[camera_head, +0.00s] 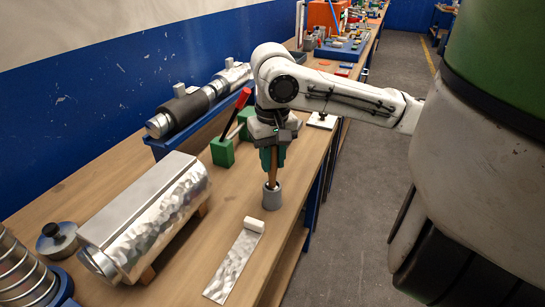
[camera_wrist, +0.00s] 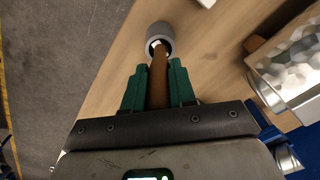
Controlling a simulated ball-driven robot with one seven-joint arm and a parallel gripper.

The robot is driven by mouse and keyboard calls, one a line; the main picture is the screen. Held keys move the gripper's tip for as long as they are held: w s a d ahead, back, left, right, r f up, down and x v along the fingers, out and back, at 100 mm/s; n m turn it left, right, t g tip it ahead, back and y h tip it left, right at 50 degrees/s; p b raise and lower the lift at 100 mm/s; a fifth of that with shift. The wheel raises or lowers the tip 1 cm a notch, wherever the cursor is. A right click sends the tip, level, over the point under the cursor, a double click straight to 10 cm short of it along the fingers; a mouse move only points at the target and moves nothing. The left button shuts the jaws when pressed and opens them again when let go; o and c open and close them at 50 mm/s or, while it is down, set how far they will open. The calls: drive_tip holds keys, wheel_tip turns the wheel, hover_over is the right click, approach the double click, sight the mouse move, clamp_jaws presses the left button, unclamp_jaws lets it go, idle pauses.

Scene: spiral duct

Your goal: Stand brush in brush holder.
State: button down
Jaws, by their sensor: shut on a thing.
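The brush has a brown handle (camera_head: 272,170) and is held between the green fingers of my gripper (camera_head: 272,158). In the wrist view the handle (camera_wrist: 158,78) lies between the two green fingers (camera_wrist: 157,88). The brush holder is a grey cylindrical cup (camera_head: 272,197) standing on the workbench directly below my gripper. It also shows in the wrist view (camera_wrist: 160,32). The lower end of the brush reaches the cup's mouth and appears to be inside it. How deep it sits, and whether it touches the bottom, is hidden.
A metal strip (camera_head: 234,265) with a white block (camera_head: 254,224) lies in front of the cup. A large silver duct form (camera_head: 150,215) stands left. A green base with a red-handled lever (camera_head: 222,152) is behind. The bench's right edge is close to the cup.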

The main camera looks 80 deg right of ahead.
drive_tip(key=c, duration=0.8)
unclamp_jaws()
drive_tip(key=shift+c, duration=0.2)
wheel_tip(320, 180, up, 11)
drive_tip(key=shift+f+p, duration=0.1)
drive_tip(key=shift+p, duration=0.6)
